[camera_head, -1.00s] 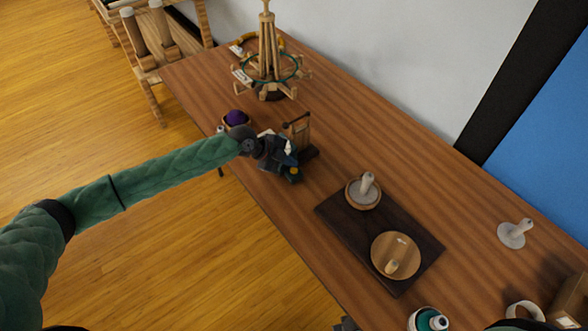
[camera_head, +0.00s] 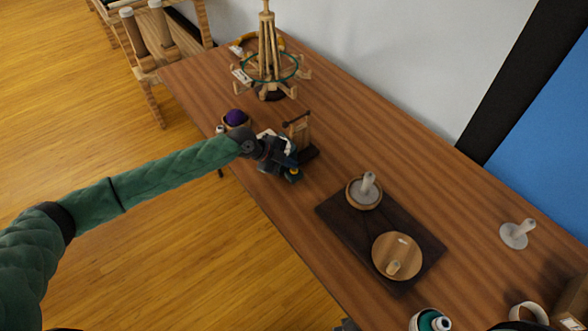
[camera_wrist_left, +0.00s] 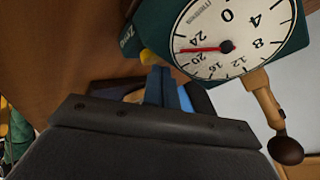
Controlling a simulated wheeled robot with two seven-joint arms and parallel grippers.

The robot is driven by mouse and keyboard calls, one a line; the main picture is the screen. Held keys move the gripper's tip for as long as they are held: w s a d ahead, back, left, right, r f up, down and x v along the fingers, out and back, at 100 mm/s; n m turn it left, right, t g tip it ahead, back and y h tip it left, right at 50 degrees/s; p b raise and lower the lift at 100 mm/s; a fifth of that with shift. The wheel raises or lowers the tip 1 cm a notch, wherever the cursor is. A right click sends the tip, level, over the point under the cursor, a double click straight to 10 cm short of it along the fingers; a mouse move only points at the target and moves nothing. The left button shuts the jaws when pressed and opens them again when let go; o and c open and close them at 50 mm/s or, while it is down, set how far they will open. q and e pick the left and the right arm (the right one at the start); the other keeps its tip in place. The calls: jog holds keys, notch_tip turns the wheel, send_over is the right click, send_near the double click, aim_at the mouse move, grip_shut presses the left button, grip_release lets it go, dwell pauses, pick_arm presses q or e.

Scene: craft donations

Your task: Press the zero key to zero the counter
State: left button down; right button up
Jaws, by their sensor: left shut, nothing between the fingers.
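The counter (camera_wrist_left: 245,40) fills the top of the left wrist view, a dark green body with a white numbered dial. Its red pointer lies between 20 and 24. The word Zero is printed on its side, and the yellow zero key (camera_wrist_left: 148,57) sticks out below that. My left gripper is shut and empty, its blue fingertips (camera_wrist_left: 166,82) close beside the key. I cannot tell if they touch it. In the head view my left gripper (camera_head: 288,162) hides much of the counter's place. My right gripper is not in view.
A wooden yarn swift (camera_head: 268,62) stands at the table's far end. A bowl with purple yarn (camera_head: 236,118) sits near the left edge. A dark board (camera_head: 345,235) bears two round wooden pieces. A crank handle with a dark knob (camera_wrist_left: 286,150) projects from the counter.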

pick_arm(q)
jog(key=shift+f+b, duration=0.4)
dwell(0.4)
jog(key=shift+r, duration=0.9)
jog(key=shift+r+p, duration=0.1)
jog(key=shift+p, duration=0.2)
jog(key=shift+r+p, duration=0.9)
jog(key=shift+r, duration=1.5)
